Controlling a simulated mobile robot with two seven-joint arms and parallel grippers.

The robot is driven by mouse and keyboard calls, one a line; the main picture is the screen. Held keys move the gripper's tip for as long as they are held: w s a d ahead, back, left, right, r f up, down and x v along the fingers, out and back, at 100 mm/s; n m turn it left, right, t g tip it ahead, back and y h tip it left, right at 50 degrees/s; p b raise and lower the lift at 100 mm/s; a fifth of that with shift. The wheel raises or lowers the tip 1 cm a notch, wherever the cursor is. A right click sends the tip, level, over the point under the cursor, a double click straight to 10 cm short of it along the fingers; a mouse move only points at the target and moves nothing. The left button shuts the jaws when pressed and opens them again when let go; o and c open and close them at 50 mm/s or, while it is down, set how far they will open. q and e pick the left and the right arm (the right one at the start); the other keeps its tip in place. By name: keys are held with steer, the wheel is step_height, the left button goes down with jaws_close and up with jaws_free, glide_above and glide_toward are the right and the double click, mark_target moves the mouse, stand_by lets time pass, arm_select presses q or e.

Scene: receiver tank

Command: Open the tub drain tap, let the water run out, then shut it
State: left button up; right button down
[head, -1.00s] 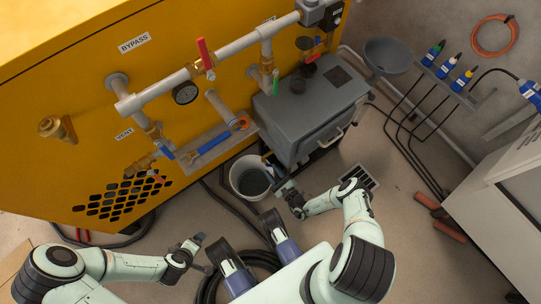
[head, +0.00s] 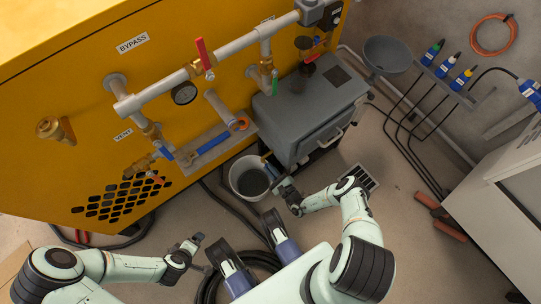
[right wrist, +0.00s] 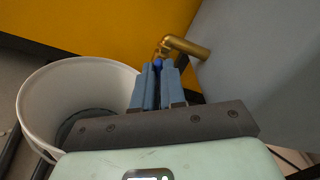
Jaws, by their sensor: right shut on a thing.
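The grey tub (head: 310,115) stands against the yellow cabinet. Its brass drain tap (right wrist: 186,46) sticks out of the tub wall in the right wrist view, with a small blue handle (right wrist: 157,65). My right gripper (right wrist: 158,75) is shut on the blue handle; its fingers hide most of it. In the head view the right gripper (head: 272,174) is low beside the tub. A white bucket (head: 236,177) stands below the tap with dark liquid in it; it also shows in the right wrist view (right wrist: 40,95). No stream is clearly visible. My left gripper (head: 194,242) hangs away from everything, its jaws too small to judge.
Pipes with a red-handled valve (head: 204,54) run along the yellow cabinet (head: 75,100). Dark hoses (head: 238,210) lie on the floor near the bucket. A grey funnel (head: 388,55) stands behind the tub.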

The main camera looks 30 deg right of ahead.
arm_select(q)
steer(key=s+d+r+g+p, duration=0.1)
steer(key=s+d+r+p, duration=0.2)
steer(key=s, duration=0.2)
steer(key=shift+s+r+g+h, duration=0.25)
steer(key=shift+r+g+h, duration=0.05)
steer(key=shift+r+h, duration=0.1)
arm_select(e)
steer(key=shift+n, duration=5.8)
steer(key=c, duration=1.2)
jaws_free()
arm_select(q)
steer(key=shift+s+a, duration=0.1)
steer(key=shift+a, duration=0.05)
arm_select(e)
steer(key=shift+s+d, duration=0.1)
steer(key=shift+s, duration=0.05)
